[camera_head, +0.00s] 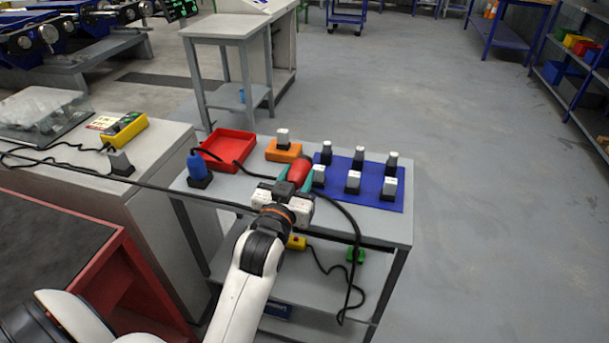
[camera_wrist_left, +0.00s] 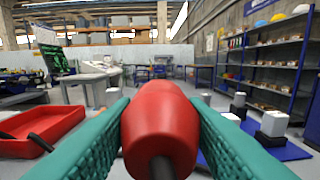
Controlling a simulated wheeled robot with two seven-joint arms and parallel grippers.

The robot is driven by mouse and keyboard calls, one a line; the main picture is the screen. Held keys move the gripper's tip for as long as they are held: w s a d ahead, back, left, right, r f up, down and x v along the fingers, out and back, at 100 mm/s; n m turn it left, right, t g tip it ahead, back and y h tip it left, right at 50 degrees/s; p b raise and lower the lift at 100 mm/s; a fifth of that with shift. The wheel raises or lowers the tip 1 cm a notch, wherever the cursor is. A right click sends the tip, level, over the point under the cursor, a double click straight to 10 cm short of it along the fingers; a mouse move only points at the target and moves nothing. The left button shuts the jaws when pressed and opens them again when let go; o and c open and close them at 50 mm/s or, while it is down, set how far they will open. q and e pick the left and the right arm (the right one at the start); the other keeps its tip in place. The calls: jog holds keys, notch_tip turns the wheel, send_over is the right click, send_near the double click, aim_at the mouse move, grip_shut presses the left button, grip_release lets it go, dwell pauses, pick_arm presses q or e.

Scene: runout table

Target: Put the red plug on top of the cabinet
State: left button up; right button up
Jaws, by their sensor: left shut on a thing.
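The red plug (camera_head: 300,170) is held above the grey table near its middle, between the teal fingers of my left gripper (camera_head: 295,183). In the left wrist view the red plug (camera_wrist_left: 160,115) fills the space between the fingers (camera_wrist_left: 160,125), which press on its two sides. A black cable end shows at its near face. The grey cabinet (camera_head: 160,150) stands left of the table; its top carries a yellow box (camera_head: 125,131), a dark plug-like piece (camera_head: 121,163) and black cables. My right gripper is out of view.
On the table (camera_head: 400,228) are a blue plug (camera_head: 198,169), a red tray (camera_head: 228,146), an orange block (camera_head: 283,152) and a blue mat (camera_head: 345,168) with several grey-and-black pieces. A black cable crosses from the cabinet and hangs past the table front.

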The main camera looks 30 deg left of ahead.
pick_arm(q)
jog(key=shift+w+a+r, duration=0.5)
jog(key=shift+w+r, duration=0.15)
jog(key=shift+w, duration=0.05)
jog(key=shift+w+a, duration=0.2)
jog(key=shift+a, duration=0.05)
jog(key=shift+n+y, duration=0.3)
notch_tip(320, 180, down, 9)
jog(key=shift+a+f+b, duration=0.1)
jog(key=shift+f+b, duration=0.1)
jog(key=shift+b, duration=0.3)
jog(key=shift+f, duration=0.2)
jog(key=o, duration=1.3)
jog(key=shift+r, duration=0.15)
